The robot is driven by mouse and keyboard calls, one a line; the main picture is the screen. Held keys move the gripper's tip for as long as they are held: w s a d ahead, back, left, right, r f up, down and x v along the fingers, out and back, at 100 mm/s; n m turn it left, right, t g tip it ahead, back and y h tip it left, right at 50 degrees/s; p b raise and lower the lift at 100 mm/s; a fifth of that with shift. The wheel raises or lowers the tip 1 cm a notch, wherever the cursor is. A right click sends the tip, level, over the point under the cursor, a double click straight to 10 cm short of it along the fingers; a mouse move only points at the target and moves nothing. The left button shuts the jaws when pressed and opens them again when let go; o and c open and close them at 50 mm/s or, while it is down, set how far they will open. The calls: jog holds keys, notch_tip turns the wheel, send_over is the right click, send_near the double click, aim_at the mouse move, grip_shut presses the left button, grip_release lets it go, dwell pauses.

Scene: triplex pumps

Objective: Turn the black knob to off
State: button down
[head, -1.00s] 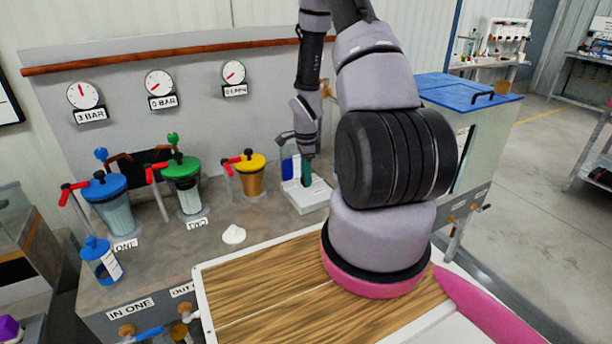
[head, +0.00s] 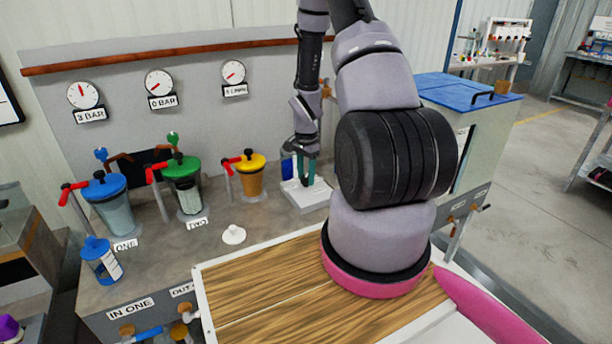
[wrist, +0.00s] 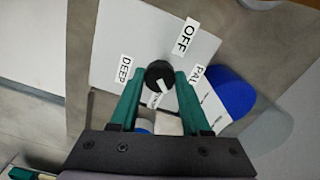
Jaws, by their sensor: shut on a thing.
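The black knob (wrist: 158,73) sits on a white plate (wrist: 105,38), seen from above in the wrist view. My gripper (wrist: 160,79) has its green fingers on opposite sides of the knob and is shut on it. The knob's white mark lies on its lower side, away from the OFF label (wrist: 186,33) at the upper right. A DEEP label (wrist: 125,68) is to the left, and another label to the right is partly hidden by a finger. In the head view, my gripper (head: 305,170) is down at the white plate (head: 309,196); the knob is hidden.
A blue round object (wrist: 232,92) is close to my right finger in the wrist view. Yellow (head: 250,177), green (head: 182,180) and blue (head: 108,200) lidded pumps stand left of the plate. A blue-topped box (head: 465,95) stands to the right.

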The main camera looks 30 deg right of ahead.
jog(key=n, duration=0.5)
jog(key=shift+n, duration=0.3)
jog(key=n, duration=1.2)
jog(key=shift+w+n, duration=0.1)
jog(key=shift+n, duration=0.2)
jog(key=n, duration=0.5)
jog(key=shift+n, duration=0.3)
jog(key=shift+c, duration=1.8)
grip_release()
